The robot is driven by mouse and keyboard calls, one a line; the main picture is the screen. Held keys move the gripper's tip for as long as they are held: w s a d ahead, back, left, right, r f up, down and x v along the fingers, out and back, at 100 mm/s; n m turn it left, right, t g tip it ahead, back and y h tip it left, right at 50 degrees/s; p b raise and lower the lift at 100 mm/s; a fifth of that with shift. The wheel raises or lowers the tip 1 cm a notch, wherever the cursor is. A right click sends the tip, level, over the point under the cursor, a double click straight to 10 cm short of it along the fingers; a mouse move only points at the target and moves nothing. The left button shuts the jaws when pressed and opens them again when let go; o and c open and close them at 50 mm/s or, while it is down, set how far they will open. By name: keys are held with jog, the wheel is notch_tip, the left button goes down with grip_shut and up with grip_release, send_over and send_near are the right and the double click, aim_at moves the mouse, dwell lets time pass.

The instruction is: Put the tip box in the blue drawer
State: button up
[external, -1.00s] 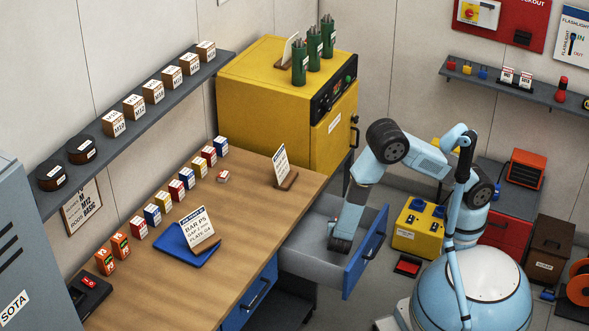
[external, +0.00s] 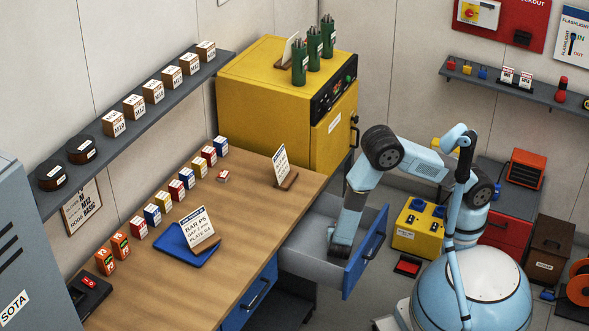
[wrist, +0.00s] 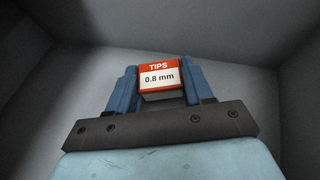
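The tip box (wrist: 162,77) is red and white and reads "TIPS 0.8 mm". In the wrist view it sits between the two blue fingers of my gripper (wrist: 161,72), which press on both its sides. The blue drawer (external: 367,249) stands pulled open under the bench's right end, with a blue front and grey inside. My gripper points down into it, and its fingertips are hidden in the external view. Grey drawer walls surround the box in the wrist view. I cannot tell whether the box touches the drawer floor.
The wooden bench (external: 240,255) carries a row of small coloured boxes, a blue tray (external: 176,246) and a sign card (external: 281,165). A yellow oven (external: 262,88) stands behind the drawer. A yellow case (external: 418,232) is on the floor to the right. The drawer inside looks otherwise empty.

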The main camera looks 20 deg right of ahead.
jog(key=o, duration=0.4)
jog(key=shift+o, duration=0.2)
jog(key=shift+r, duration=0.5)
jog(key=v, duration=0.5)
jog(key=shift+s+a+r, duration=0.1)
jog(key=shift+r, duration=0.4)
notch_tip(320, 180, up, 6)
jog(key=shift+r, duration=0.15)
